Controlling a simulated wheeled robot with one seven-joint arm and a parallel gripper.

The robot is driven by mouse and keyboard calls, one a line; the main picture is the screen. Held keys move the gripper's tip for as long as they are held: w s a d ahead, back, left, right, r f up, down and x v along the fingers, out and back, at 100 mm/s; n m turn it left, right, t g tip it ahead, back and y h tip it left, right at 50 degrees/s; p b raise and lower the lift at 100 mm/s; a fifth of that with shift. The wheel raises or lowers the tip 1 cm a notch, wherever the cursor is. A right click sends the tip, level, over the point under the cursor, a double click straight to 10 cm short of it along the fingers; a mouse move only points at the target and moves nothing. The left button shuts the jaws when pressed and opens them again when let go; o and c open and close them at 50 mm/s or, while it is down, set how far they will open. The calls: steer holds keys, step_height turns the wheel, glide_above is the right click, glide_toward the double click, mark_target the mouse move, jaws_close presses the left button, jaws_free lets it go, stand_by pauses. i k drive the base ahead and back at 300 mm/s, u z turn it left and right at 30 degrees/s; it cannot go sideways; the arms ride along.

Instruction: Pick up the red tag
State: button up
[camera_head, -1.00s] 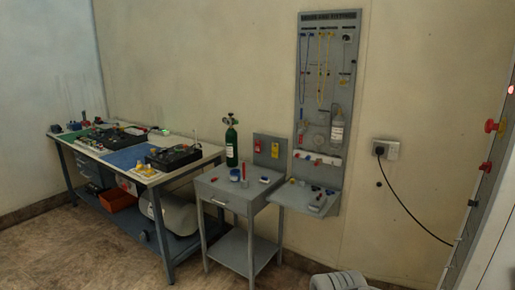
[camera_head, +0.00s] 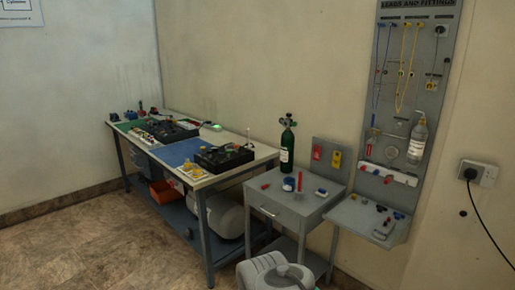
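A small red tag (camera_head: 317,152) hangs on the grey upright panel at the back of the small grey cabinet (camera_head: 288,212). A yellow tag (camera_head: 336,159) hangs just to its right on the same panel. The red tag is small in view, and how it is held up cannot be made out. A pale grey part of my arm shows at the bottom of the picture, in front of the cabinet. My gripper is not in view.
A green oxygen cylinder (camera_head: 287,148) stands left of the tags. A long workbench (camera_head: 232,172) is to the left, a tall fittings board (camera_head: 440,65) to the right. Floor at left front is clear.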

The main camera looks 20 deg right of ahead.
mark_target(317, 152)
steer(key=u, duration=0.35)
steer(key=i, duration=1.4)
steer(key=z, duration=0.7)
steer(key=i, duration=1.55)
steer(key=z, duration=0.3)
